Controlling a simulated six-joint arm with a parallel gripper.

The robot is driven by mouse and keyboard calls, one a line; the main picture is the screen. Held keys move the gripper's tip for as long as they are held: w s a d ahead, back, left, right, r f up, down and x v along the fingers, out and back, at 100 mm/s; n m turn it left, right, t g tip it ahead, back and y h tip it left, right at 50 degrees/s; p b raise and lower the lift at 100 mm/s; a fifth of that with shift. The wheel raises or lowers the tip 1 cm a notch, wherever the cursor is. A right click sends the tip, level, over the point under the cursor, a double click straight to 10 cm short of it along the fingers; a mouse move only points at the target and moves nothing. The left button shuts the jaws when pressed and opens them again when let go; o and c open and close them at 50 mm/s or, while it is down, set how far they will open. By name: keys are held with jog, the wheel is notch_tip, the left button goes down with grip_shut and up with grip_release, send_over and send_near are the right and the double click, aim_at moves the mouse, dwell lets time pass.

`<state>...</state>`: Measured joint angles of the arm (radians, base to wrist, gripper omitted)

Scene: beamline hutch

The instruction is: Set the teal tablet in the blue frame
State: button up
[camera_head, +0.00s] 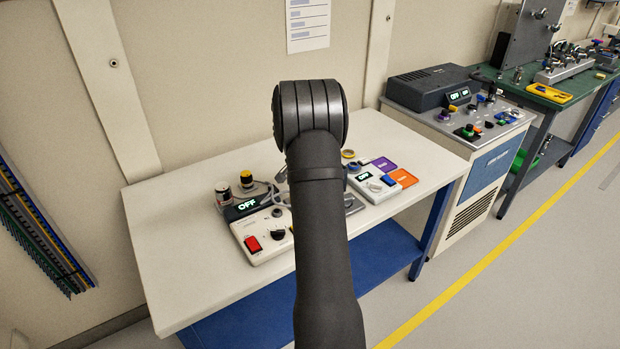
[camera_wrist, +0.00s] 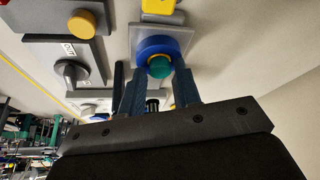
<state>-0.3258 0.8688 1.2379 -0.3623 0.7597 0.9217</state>
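In the wrist view, a small teal round piece (camera_wrist: 159,67), which looks like the teal tablet, shows between the tips of my gripper (camera_wrist: 160,76). Behind it is a larger round blue piece (camera_wrist: 158,46) on a grey plate, perhaps the blue frame. I cannot tell whether the teal piece is above the blue piece or seated in it. The two fingers stand apart on either side of the teal piece, and their contact with it is unclear. In the head view my own arm hides the gripper, and I cannot make out the tablet or frame there.
On the white bench (camera_head: 165,220) are a control box with a red switch (camera_head: 252,244), two dark-based knobs with an OFF display (camera_head: 246,205), and a white box with an OFF display (camera_head: 366,176). Purple (camera_head: 384,164) and orange (camera_head: 403,178) squares lie at right. The bench's left part is bare.

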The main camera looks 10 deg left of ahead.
jog(key=shift+o, duration=1.4)
jog(key=v, duration=1.7)
jog(key=shift+r, duration=0.2)
jog(key=x, duration=1.7)
jog(key=shift+f, duration=0.25)
jog(key=shift+r, duration=0.1)
